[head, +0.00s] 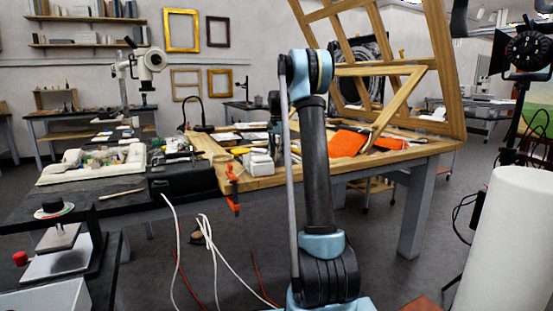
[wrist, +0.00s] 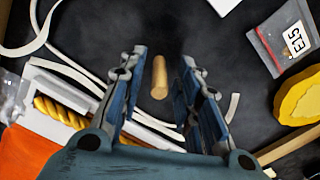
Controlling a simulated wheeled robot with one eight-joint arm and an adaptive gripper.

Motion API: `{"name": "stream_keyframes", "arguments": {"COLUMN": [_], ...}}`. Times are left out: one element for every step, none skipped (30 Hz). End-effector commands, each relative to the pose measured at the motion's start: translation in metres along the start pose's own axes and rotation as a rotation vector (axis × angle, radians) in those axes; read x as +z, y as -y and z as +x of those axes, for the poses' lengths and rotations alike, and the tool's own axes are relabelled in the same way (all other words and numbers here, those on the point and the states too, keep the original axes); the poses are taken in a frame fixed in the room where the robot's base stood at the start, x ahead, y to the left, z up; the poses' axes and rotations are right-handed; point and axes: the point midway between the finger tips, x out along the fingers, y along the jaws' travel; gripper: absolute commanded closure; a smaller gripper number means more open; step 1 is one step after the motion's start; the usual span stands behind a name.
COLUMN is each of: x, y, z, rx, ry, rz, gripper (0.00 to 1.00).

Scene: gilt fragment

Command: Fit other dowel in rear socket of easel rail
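In the wrist view a short, plain wooden dowel (wrist: 159,77) shows on or above a dark surface. My gripper (wrist: 164,58) is open, with one blue finger on each side of the dowel and a visible gap on both sides. I cannot tell how far the fingertips are above the surface. In the head view my gripper is hidden. A large slatted wooden easel-like frame (head: 448,75) leans at the right of the wooden bench. I cannot make out the easel rail or its rear socket in either view.
White cord or strips (wrist: 62,62), a gilt twisted moulding piece (wrist: 60,112), a labelled bag (wrist: 283,38) and a yellow round thing (wrist: 300,100) lie around the dowel. In the head view, an orange cloth (head: 346,143) lies on the wooden bench (head: 262,181). A white cylinder (head: 508,245) stands at right.

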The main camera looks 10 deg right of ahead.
Motion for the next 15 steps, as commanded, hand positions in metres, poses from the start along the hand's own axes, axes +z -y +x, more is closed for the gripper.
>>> {"name": "stream_keyframes", "arguments": {"x": [0.0, -0.0001, 0.0, -0.0001, -0.0001, -0.0001, -0.0001, -0.0001, 0.0, 0.0, 0.0, 0.0, 0.0, 0.0, 0.0], "y": [0.0, 0.0, 0.0, 0.0, 0.0, 0.0, 0.0, 0.0, 0.0, 0.0, 0.0, 0.0, 0.0, 0.0, 0.0], "z": [-0.0001, -0.0001, -0.0001, -0.0001, -0.0001, -0.0001, -0.0002, -0.0002, -0.0002, -0.0002, -0.0002, -0.0002, -0.0002, -0.0004, -0.0012], "rx": [0.0, 0.0, 0.0, 0.0, 0.0, 0.0, 0.0, 0.0, 0.0, 0.0, 0.0, 0.0, 0.0, 0.0, 0.0], "ry": [0.0, 0.0, 0.0, 0.0, 0.0, 0.0, 0.0, 0.0, 0.0, 0.0, 0.0, 0.0, 0.0, 0.0, 0.0], "rz": [0.0, 0.0, 0.0, 0.0, 0.0, 0.0, 0.0, 0.0, 0.0, 0.0, 0.0, 0.0, 0.0, 0.0, 0.0], "gripper": [0.83, 0.88, 0.94, 0.98, 0.99, 0.99, 0.99, 0.99, 0.99, 0.99, 0.99, 0.99, 1.0, 1.0, 1.0]}}
